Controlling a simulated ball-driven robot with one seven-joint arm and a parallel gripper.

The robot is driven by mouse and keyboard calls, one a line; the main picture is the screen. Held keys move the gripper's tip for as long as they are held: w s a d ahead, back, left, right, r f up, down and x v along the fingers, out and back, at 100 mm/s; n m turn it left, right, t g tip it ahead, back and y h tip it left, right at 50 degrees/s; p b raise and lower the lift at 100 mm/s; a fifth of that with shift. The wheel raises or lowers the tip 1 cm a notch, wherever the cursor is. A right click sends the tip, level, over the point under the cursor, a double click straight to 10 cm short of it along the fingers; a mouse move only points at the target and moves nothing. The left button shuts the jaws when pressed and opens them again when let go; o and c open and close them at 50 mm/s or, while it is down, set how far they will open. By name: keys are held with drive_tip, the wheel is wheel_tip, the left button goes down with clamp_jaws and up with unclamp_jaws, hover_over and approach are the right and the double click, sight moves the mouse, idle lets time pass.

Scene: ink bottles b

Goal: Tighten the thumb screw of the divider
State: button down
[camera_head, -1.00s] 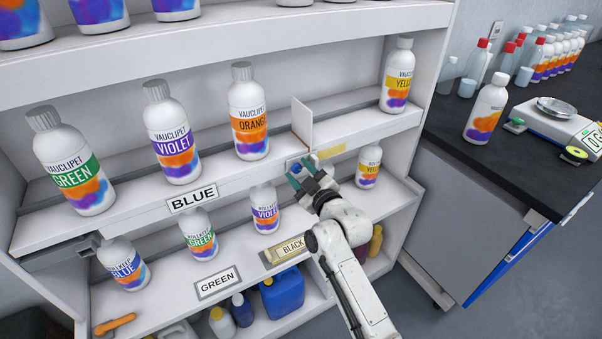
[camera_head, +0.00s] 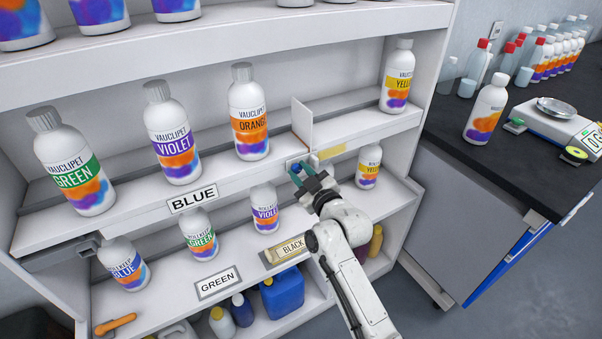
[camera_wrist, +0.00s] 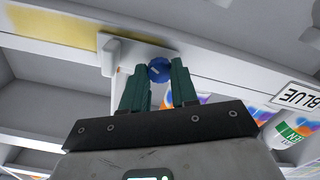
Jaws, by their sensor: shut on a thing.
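The divider (camera_head: 301,122) is a thin white upright panel on the middle shelf, between the orange bottle (camera_head: 249,112) and the yellow bottle (camera_head: 397,77). Its white clamp (camera_wrist: 108,55) wraps the shelf's front edge. The round blue thumb screw (camera_wrist: 159,70) sits on the clamp's front, with a pale slanted mark on its face. My gripper (camera_head: 299,168) is at the shelf edge just below the divider. In the wrist view its dark green fingers (camera_wrist: 159,78) are shut on the thumb screw, one on each side. In the head view the fingers mostly hide the screw.
A yellow label strip (camera_head: 332,151) lies on the shelf edge right of the clamp, and the BLUE label (camera_head: 193,198) is to the left. Lower-shelf bottles, violet (camera_head: 264,210) and yellow (camera_head: 368,167), stand on both sides of my gripper. The space in front is open.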

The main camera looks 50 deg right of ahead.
drive_tip(key=m+p, duration=0.1)
drive_tip(key=m, duration=0.5)
drive_tip(key=m+p, duration=0.2)
drive_tip(key=m, duration=0.4)
drive_tip(key=shift+p, duration=0.35)
drive_tip(key=shift+m, duration=0.3)
drive_tip(key=c, duration=0.9)
unclamp_jaws()
drive_tip(key=shift+o, duration=0.2)
drive_tip(key=shift+s, duration=0.1)
drive_tip(key=v, duration=1)
drive_tip(key=shift+s, duration=0.3)
